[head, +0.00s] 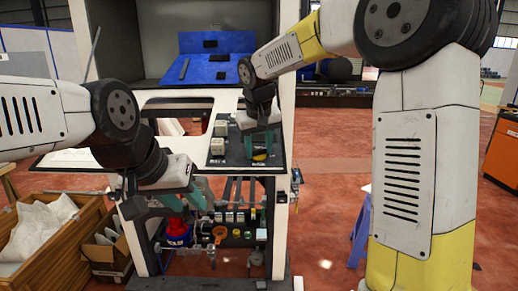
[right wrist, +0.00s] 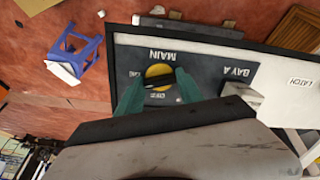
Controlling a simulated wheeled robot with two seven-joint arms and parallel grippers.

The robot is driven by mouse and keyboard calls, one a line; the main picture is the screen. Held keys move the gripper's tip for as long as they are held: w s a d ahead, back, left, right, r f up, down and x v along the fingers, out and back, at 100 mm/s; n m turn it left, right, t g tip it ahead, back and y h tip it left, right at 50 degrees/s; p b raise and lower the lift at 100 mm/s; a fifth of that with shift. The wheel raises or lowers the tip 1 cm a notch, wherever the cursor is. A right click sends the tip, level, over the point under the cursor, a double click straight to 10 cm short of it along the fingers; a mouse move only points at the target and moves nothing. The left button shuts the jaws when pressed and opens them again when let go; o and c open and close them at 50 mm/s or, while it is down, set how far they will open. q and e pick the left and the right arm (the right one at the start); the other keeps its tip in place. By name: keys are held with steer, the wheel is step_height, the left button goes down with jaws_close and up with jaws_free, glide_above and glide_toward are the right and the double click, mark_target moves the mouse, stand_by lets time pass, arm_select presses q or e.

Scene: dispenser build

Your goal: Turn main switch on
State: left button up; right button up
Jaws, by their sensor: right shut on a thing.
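The main switch is a yellow round dial with a dark handle (right wrist: 159,75) on a dark panel, beside an upside-down "MAIN" label in the right wrist view. In the head view it is a small yellow spot (head: 260,156) at the front of the panel. My right gripper (head: 259,150) points down at the switch, and its green fingers (right wrist: 158,92) are shut on the handle from both sides. The handle's exact angle is hard to read. My left gripper (head: 185,199) is lower left, below the panel's level, with its green fingers apart; red shows near them.
The panel (head: 220,157) also carries pale blocks, one near a "BAY A" label. A wooden crate (head: 50,245) stands at left, a blue stool (right wrist: 78,50) at the side.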

steer(key=shift+r+m, duration=0.1)
steer(key=shift+m, duration=1.8)
steer(key=o, duration=1.4)
steer(key=v, duration=0.7)
steer(key=shift+s+r, duration=0.15)
steer(key=shift+r, duration=0.15)
